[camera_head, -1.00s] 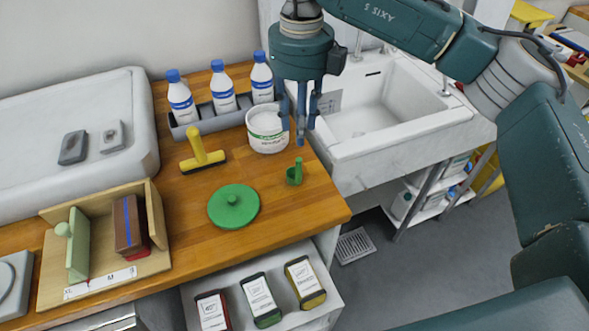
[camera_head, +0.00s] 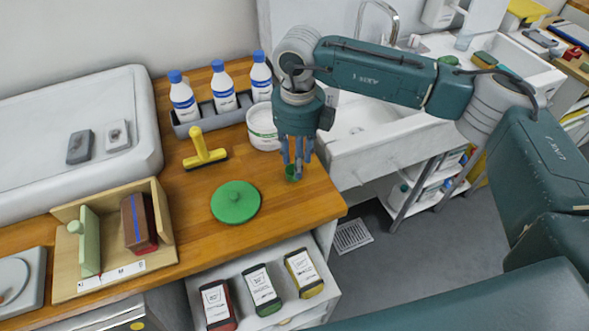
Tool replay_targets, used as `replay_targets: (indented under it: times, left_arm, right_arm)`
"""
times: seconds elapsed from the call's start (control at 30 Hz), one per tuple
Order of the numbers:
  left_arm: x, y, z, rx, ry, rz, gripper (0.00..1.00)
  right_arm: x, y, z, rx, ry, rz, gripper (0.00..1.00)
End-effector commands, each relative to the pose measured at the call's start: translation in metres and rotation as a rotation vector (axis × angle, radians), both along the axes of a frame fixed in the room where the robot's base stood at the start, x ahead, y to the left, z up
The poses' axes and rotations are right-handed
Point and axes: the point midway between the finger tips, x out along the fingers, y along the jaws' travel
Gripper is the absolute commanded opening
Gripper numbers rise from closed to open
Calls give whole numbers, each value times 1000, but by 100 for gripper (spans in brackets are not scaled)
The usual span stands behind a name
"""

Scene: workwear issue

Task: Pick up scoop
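My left gripper is not in view.
A yellow-handled squeegee (camera_head: 205,152) lies left of the tub. Several white bottles with blue caps stand in a grey rack (camera_head: 212,116) behind. A white sink (camera_head: 385,140) is to the right. A wooden holder (camera_head: 155,255) stands front left. The counter's front right is bare.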

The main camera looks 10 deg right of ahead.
Motion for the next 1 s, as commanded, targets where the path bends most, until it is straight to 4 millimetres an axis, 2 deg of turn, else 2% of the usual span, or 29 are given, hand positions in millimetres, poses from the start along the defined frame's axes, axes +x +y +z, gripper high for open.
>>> replay_targets:
  times: [0.1,0.27,0.73,0.87,1.0]
  left_arm:
    - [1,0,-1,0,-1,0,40]
    - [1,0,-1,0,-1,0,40]
    - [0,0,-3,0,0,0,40]
    - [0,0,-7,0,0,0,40]
    - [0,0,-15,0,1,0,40]
  right_arm:
    - [0,0,0,0,0,0,31]
    - [0,0,0,0,0,1,0]
    - [1,1,5,1,-3,0,0]
    - [1,1,15,1,-3,1,0]
    - [2,1,38,2,-6,1,0]
